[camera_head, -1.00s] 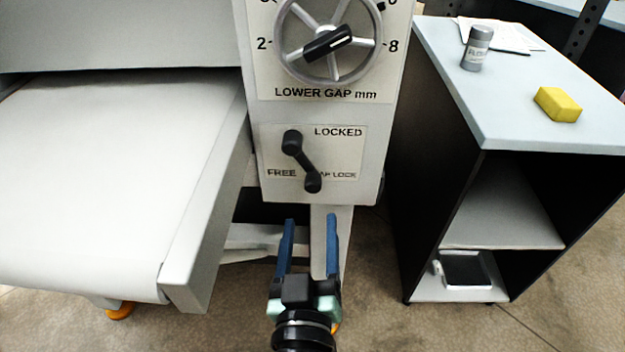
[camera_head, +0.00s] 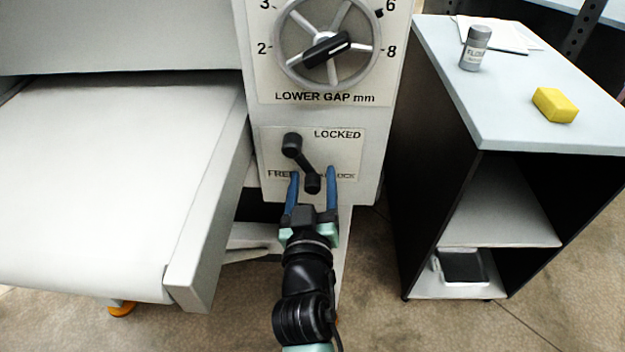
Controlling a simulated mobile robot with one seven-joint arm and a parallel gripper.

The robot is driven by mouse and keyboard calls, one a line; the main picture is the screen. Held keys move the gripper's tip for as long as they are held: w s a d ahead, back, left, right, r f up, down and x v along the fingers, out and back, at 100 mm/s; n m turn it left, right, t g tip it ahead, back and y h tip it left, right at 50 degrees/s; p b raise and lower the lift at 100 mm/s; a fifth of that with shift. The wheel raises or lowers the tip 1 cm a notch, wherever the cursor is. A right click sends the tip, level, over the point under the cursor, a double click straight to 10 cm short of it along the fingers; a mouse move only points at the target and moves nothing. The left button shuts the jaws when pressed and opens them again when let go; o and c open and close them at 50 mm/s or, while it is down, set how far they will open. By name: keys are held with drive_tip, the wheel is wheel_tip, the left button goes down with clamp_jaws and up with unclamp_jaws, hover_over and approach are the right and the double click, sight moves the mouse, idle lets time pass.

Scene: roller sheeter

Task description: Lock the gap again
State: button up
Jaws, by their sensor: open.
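The gap lock lever (camera_head: 302,162) is a black crank on the plate (camera_head: 350,148) marked LOCKED, FREE and GAP LOCK. Its round hub is at the upper left and its knob (camera_head: 312,183) points down and slightly right, away from the LOCKED label at upper right. My gripper (camera_head: 313,176) is open, with one blue finger on each side of the knob. The fingers hide part of the FREE and GAP LOCK lettering. I cannot tell whether they touch the knob.
Above the plate is the lower gap handwheel (camera_head: 328,45) with its black pointer. A white sheeter belt (camera_head: 110,190) lies left. At right, a cabinet (camera_head: 490,120) carries a grey shaker (camera_head: 475,48), papers and a yellow sponge (camera_head: 555,104).

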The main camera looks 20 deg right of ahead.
clamp_jaws()
idle(1.3)
